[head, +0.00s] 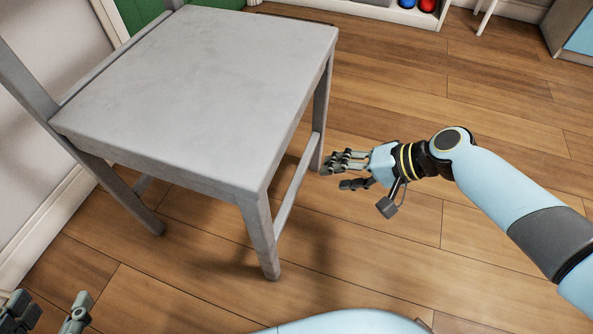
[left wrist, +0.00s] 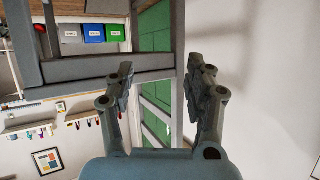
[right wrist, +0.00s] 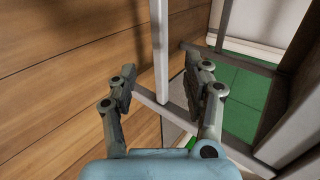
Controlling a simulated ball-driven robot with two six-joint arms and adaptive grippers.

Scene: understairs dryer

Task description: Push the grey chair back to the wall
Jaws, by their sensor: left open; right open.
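The grey chair (head: 200,95) stands upright on the wooden floor, with its seat filling the upper left of the head view. Its backrest posts are on the left, towards the white wall (head: 50,70), with floor showing between its legs and the skirting. My right gripper (head: 335,172) is open and empty, low beside the chair's right-hand legs; contact cannot be told. The right wrist view shows grey chair bars (right wrist: 160,45) beyond its fingers. My left gripper (head: 50,305) is open and empty at the lower left, apart from the seat. Grey chair bars (left wrist: 90,68) show in the left wrist view.
A green panel (head: 140,12) is behind the chair. A white shelf unit (head: 395,12) with blue and red balls stands at the back. A cabinet (head: 572,28) is at the far right. The floor (head: 400,90) right of the chair is clear.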

